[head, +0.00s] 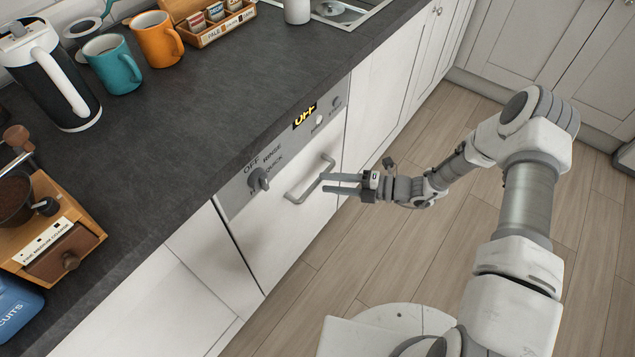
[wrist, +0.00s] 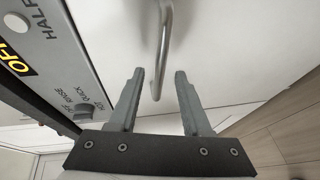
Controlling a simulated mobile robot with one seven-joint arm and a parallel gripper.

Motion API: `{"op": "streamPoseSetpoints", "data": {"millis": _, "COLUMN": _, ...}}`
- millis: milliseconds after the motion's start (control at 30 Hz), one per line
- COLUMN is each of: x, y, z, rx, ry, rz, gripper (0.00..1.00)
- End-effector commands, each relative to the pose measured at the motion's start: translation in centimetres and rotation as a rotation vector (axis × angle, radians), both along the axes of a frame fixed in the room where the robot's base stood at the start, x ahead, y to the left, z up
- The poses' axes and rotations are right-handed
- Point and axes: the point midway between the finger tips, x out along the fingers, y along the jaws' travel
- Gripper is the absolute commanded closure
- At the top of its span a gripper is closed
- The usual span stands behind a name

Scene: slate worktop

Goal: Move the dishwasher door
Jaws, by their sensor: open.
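The dishwasher door (head: 283,239) is a white front panel set under the dark worktop, and it is shut and upright. Its bar handle (head: 309,181) is a grey metal bar near the top of the door. My gripper (head: 323,183) is open, its two fingers pointing at the handle. In the wrist view the handle (wrist: 164,45) runs up the picture, with its lower end near the gap between the fingertips of my gripper (wrist: 160,75). I cannot tell whether the fingers touch it. The door also fills much of the wrist view (wrist: 235,50).
The control panel (head: 285,150) above the door has a knob (head: 259,179) and a lit OFF display (head: 305,115). The worktop (head: 190,130) carries a teal mug (head: 114,66), an orange mug (head: 155,42), a kettle (head: 55,85) and a coffee grinder (head: 50,235). The wooden floor (head: 400,255) before the door is clear except for my base.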

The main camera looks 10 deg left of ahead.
Motion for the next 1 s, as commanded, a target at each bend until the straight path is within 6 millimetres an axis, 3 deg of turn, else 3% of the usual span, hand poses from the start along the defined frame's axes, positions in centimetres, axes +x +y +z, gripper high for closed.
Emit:
{"op": "streamPoseSetpoints", "data": {"millis": 233, "x": 0.0, "y": 3.2, "z": -0.6, "rx": 0.001, "ry": -0.001, "rz": 0.001, "gripper": 0.52}}
{"op": "streamPoseSetpoints", "data": {"millis": 600, "x": 0.0, "y": 3.9, "z": -0.7, "rx": 0.0, "ry": -0.001, "rz": 0.0, "gripper": 0.52}}
{"op": "streamPoseSetpoints", "data": {"millis": 633, "x": 0.0, "y": 3.9, "z": -0.7, "rx": 0.0, "ry": -0.001, "rz": 0.0, "gripper": 0.53}}
{"op": "streamPoseSetpoints", "data": {"millis": 900, "x": 0.0, "y": 3.9, "z": -0.7, "rx": 0.0, "ry": -0.001, "rz": 0.0, "gripper": 1.0}}
{"op": "streamPoseSetpoints", "data": {"millis": 1000, "x": 0.0, "y": 3.9, "z": -0.7, "rx": 0.0, "ry": -0.001, "rz": 0.0, "gripper": 1.0}}
